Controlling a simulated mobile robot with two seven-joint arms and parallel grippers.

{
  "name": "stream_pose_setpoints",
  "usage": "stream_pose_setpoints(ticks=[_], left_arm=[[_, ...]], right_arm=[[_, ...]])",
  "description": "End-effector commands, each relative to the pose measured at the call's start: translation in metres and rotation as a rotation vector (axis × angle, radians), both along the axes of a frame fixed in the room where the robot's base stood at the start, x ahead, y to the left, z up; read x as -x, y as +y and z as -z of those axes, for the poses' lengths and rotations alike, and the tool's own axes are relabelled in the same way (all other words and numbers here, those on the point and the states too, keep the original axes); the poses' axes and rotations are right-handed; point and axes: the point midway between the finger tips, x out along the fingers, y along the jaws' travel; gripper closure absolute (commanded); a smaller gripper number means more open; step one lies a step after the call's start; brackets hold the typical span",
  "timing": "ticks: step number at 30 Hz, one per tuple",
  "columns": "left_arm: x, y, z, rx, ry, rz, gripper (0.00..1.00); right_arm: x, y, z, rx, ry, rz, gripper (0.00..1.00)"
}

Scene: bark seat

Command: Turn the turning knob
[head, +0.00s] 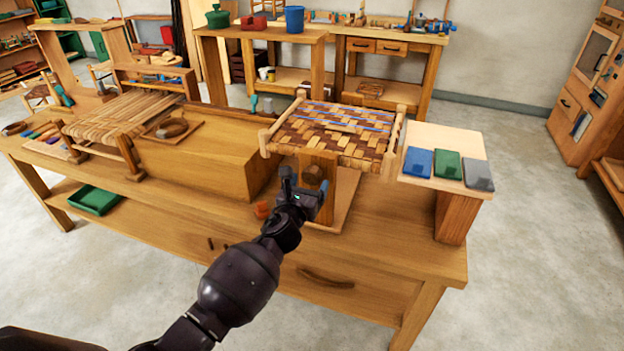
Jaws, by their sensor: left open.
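A round wooden knob (313,174) shows on the front of a wooden post below a woven bark seat (335,135), and I take it for the turning knob. The seat has a brown and tan weave with blue strips and a light wooden frame. My left gripper (305,186) is open at the knob's front, with its fingers pointing toward the post. The gripper covers the lower part of the knob, and I cannot tell whether it touches. My right gripper is not in view.
The wooden workbench (390,240) carries everything. Right of the seat, a light board (450,140) bears blue, green and grey blocks. A small orange item (262,209) lies left of the gripper. A large wooden box (200,165) and a woven stool (120,112) stand further left.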

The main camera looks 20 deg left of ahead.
Motion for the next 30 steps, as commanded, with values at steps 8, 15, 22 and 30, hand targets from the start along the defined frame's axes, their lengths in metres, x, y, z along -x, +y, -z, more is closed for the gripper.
stream_pose_setpoints(ticks=[8,15,22,30], left_arm=[[-0.026,-0.001,0.001,0.001,0.001,0.000,0.22],[-0.029,-0.001,0.000,0.001,0.000,0.000,0.22],[-0.029,-0.001,0.000,0.001,0.000,0.000,0.39],[-0.029,-0.001,0.000,0.001,0.000,0.000,0.71]], right_arm=[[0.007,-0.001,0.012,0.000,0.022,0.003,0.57],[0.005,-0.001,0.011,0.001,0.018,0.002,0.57],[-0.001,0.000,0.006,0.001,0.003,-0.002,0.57],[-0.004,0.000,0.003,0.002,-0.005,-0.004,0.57]])
